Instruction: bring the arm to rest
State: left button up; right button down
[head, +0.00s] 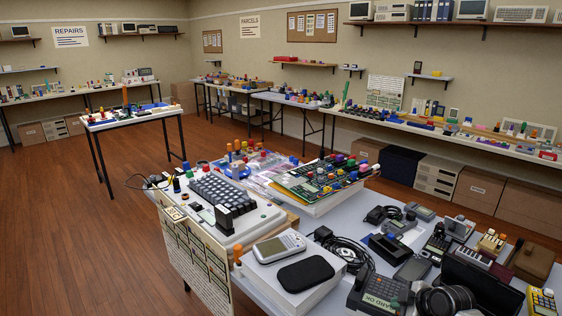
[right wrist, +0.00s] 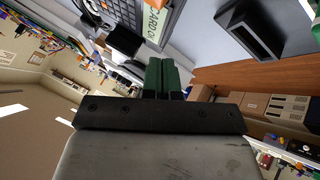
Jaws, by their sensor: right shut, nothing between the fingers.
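My right gripper (right wrist: 164,66) shows in the right wrist view, with two green fingers on a wide black bar. The fingers are together and nothing is between them. The room appears strongly tilted behind it. A dark card terminal with a pale "CARD OK" screen (right wrist: 155,22) appears past the fingertips; I cannot tell the distance. The same card terminal (head: 372,294) sits on the near table in the head view. I cannot clearly make out the right gripper in the head view. My left gripper is in neither view.
The near table is crowded: a grey keyboard unit (head: 218,203), a white handheld (head: 279,246) and a black pouch (head: 305,273) on a white box, a green circuit board (head: 318,178), and headphones (head: 445,300). Open wooden floor (head: 90,230) lies to the left.

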jog(key=shift+m+g, duration=0.6)
jog(key=shift+g, duration=0.3)
jog(key=s+a+f, duration=0.1)
jog(key=s+a, duration=0.1)
jog(key=s, duration=0.1)
jog(key=s+a+f, duration=0.2)
jog(key=s+a, duration=0.1)
jog(key=s+a+f, duration=0.2)
jog(key=s+a, duration=0.1)
jog(key=shift+s+a, duration=0.1)
jog(key=shift+a, duration=0.1)
jog(key=s+a+r+m+g+h, duration=0.15)
jog(key=s+m, duration=0.35)
jog(key=s, duration=0.7)
jog(key=s+a+r+m+g+h, duration=0.1)
jog(key=s+a+r+m+h, duration=0.3)
jog(key=s, duration=0.8)
notch_tip(320, 180, down, 26)
jog(key=g+y, duration=0.1)
jog(key=y, duration=0.1)
jog(key=s+d+f, duration=0.1)
jog(key=s+f, duration=0.7)
jog(key=s+d+f+g, duration=0.1)
jog(key=s+d+f, duration=0.1)
jog(key=s+f, duration=0.7)
jog(key=shift+d+m, duration=0.25)
jog(key=shift+m, duration=0.05)
